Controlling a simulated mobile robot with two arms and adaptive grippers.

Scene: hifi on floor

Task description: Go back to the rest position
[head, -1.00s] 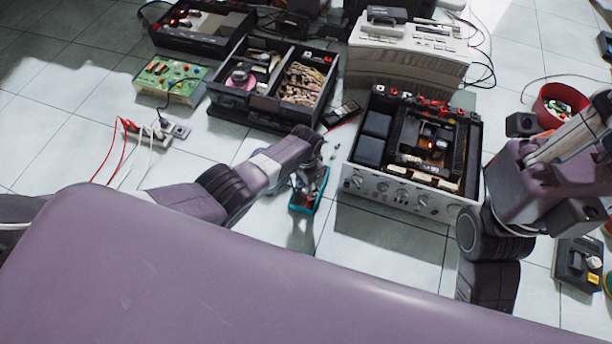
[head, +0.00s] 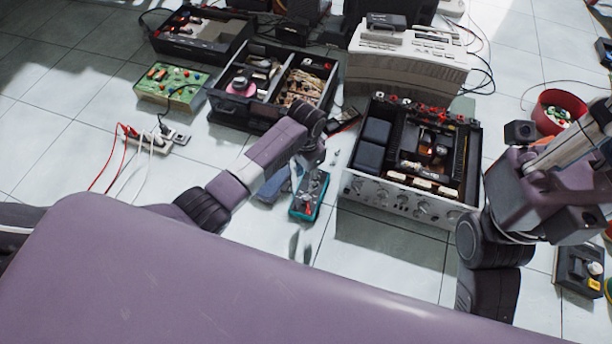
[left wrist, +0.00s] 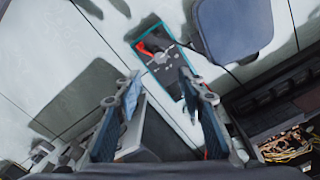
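My right arm (head: 560,190) comes in at the right side of the head view. Its gripper lies outside the picture.
An open silver amplifier (head: 405,200) stands right of the multimeter. A black parts box (head: 240,108), a green circuit board (head: 168,85) and a power strip (head: 160,145) lie behind and left. A red bowl (head: 553,108) is at the right. Bare tiles lie at left.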

